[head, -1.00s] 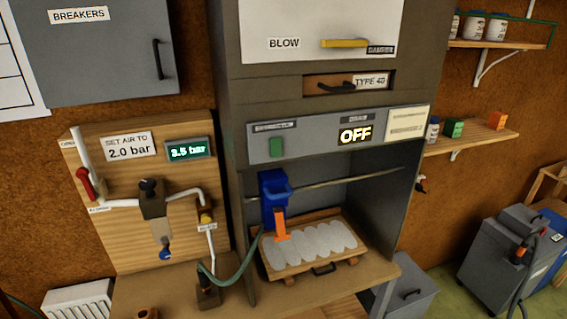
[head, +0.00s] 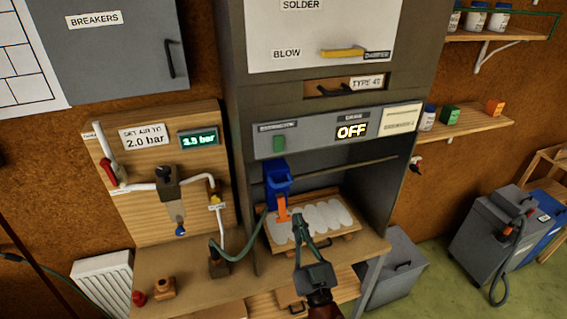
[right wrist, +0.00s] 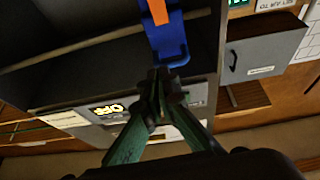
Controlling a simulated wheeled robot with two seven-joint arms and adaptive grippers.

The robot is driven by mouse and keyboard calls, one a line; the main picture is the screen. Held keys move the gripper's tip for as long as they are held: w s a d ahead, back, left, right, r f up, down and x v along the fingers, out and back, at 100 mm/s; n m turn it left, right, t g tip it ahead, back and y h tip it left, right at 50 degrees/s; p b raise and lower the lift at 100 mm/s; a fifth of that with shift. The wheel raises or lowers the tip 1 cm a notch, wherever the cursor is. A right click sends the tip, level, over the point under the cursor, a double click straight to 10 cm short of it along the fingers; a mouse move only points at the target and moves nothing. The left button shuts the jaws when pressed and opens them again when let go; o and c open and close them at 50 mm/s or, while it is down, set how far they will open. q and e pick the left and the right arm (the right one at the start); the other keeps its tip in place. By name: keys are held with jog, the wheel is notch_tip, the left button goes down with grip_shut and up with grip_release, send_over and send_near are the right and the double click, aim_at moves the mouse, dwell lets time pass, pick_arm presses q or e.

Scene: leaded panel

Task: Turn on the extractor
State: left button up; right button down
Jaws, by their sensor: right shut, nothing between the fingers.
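The extractor hood's grey control strip (head: 390,123) has a green switch (head: 279,143) at its left and a lit display reading OFF (head: 351,130) near its middle. The display also shows upside down in the right wrist view (right wrist: 107,109). My right gripper (head: 298,222) is shut and empty, in front of the hood opening, below the strip and over the near side of the wooden tray (head: 340,236). Its closed fingertips (right wrist: 157,80) also show in the right wrist view, apart from the strip. My left gripper is not in view.
A blue holder (head: 277,180) with an orange piece hangs on a rail inside the hood. At left is a board (head: 134,215) with an air gauge and valves. Space directly before the strip is clear.

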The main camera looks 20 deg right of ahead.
jog(key=s+a+r+t, duration=0.1)
jog(key=s+r, duration=0.1)
jog(key=r, duration=0.3)
jog(key=s+a+r+t+y, duration=0.1)
jog(key=s+r, duration=0.2)
jog(key=r, duration=0.2)
jog(key=shift+s+r+n+t, duration=0.3)
jog(key=shift+r, duration=0.05)
jog(key=shift+w+r+p, duration=0.1)
jog(key=shift+p, duration=0.25)
jog(key=p, duration=0.6)
send_near(279, 146)
notch_tip(279, 146, up, 5)
jog(key=w, duration=0.1)
jog(key=w+f+b, duration=0.1)
jog(key=w, duration=0.2)
jog(key=shift+f+b, duration=0.25)
jog(key=shift+b, duration=0.1)
jog(key=shift+w, duration=0.3)
